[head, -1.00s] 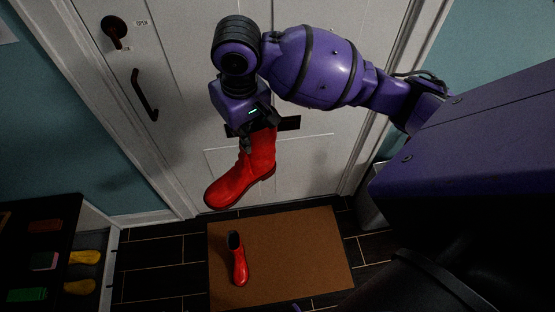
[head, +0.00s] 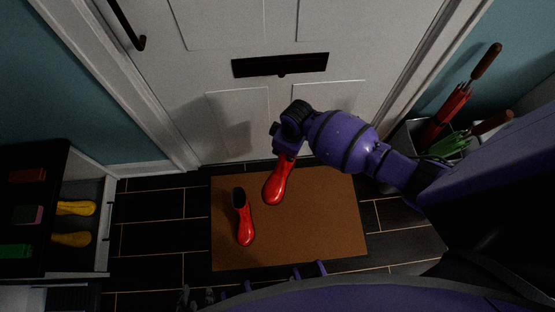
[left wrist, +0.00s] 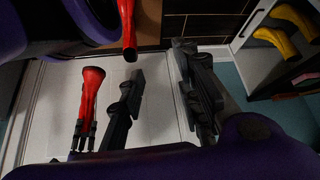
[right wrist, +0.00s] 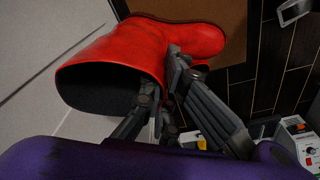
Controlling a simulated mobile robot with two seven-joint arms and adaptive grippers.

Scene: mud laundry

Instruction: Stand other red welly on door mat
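One red welly (head: 243,220) stands upright on the left part of the brown door mat (head: 310,235). My right gripper (head: 283,150) is shut on the shaft of the other red welly (head: 277,187), near its top opening. This held welly is over the mat's back middle, right of the standing one; I cannot tell if its sole touches. It fills much of the right wrist view (right wrist: 170,45), its dark opening facing the camera. My left gripper (head: 205,298) is at the bottom edge of the head view; its fingers (left wrist: 160,62) are apart and empty.
A white door (head: 230,120) with a black letter slot stands behind the mat. At left, a shelf holds yellow wellies (head: 75,208). At right, a bin (head: 405,140) holds umbrellas. The mat's right part is clear.

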